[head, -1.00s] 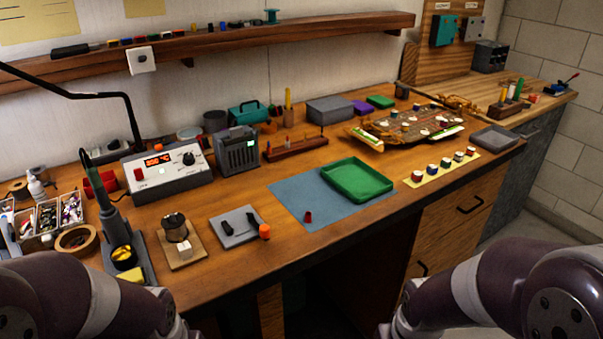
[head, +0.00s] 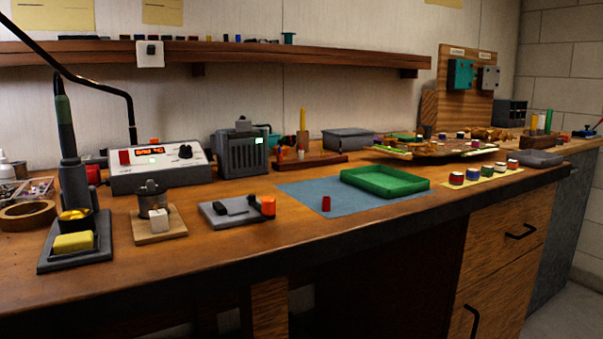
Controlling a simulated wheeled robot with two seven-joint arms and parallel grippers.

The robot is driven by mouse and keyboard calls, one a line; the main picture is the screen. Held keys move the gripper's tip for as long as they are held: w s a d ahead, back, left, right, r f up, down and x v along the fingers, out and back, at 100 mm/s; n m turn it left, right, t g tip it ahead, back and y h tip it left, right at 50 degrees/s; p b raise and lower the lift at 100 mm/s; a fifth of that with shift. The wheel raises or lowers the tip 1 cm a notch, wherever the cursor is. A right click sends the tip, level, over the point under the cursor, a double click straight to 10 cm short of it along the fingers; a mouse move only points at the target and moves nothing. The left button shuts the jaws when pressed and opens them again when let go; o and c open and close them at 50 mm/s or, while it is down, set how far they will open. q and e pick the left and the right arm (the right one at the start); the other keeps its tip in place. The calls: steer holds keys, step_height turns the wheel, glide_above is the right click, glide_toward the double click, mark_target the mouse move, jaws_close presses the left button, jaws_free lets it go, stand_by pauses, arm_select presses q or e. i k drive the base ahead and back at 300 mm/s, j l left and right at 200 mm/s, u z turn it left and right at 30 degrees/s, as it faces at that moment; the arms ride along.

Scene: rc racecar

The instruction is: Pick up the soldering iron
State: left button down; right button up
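The soldering iron (head: 65,125) stands upright in its stand (head: 75,187) at the left of the workbench in the head view. Its handle is dark green and grey, and its lower end is hidden in the stand. The stand's grey base holds a yellow sponge (head: 73,242) in front and a round cup of yellow brass wool (head: 74,214) behind it. Neither of my grippers is in view.
A soldering station (head: 160,167) with a lit red display stands behind and right of the iron. A wooden block with a metal pot (head: 157,223) sits close to the stand's right. A tape roll (head: 28,216) lies to its left. A black lamp arm (head: 95,85) arches above.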

mark_target(67, 134)
steer(key=i, duration=0.4)
steer(key=j+u, duration=0.2)
steer(key=u, duration=0.15)
steer(key=k+j+u, duration=0.1)
steer(key=u, duration=0.2)
steer(key=j+u, duration=0.35)
